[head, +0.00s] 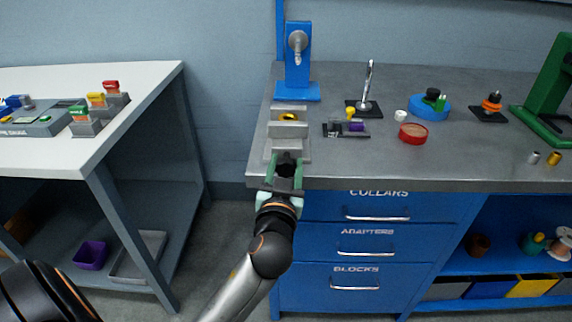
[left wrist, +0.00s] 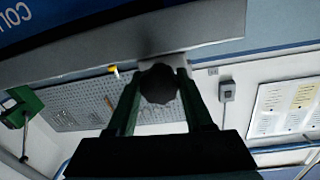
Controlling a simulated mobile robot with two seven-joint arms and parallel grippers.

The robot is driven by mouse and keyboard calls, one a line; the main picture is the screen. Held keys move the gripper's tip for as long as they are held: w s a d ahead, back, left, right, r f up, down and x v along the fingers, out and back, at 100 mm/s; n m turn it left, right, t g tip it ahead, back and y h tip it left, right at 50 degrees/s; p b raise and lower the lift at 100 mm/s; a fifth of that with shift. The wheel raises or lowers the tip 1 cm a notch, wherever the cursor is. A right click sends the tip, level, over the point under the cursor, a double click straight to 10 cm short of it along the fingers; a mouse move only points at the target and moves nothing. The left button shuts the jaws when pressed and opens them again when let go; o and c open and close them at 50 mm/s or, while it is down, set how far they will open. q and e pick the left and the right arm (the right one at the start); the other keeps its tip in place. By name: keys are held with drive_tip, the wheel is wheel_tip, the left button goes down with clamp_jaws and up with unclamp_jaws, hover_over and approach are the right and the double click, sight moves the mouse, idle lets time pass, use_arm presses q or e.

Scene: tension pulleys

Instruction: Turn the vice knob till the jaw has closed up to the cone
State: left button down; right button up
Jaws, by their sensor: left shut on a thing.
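The grey vice (head: 290,148) stands at the left front of the grey bench. A yellow cone (head: 289,116) sits between its back jaw and its sliding jaw (head: 288,130); a gap at the cone is too small to judge. The dark vice knob (head: 287,164) faces the bench's front edge. My left gripper (head: 284,172) is shut on the knob. In the left wrist view its two green fingers (left wrist: 157,92) lie on either side of the round black knob (left wrist: 158,83). My right gripper is not in view.
A blue stand (head: 298,65) rises behind the vice. A dark tray (head: 345,129) with small parts, a red round dish (head: 413,134) and a blue round holder (head: 430,108) lie to the right. Blue drawers (head: 375,240) are below. A white table (head: 60,155) stands left, across a gap.

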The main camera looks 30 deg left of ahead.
use_arm(q)
drive_tip(key=shift+m+p, duration=0.3)
drive_tip(key=shift+m, duration=0.4)
drive_tip(key=shift+c, duration=1.5)
unclamp_jaws()
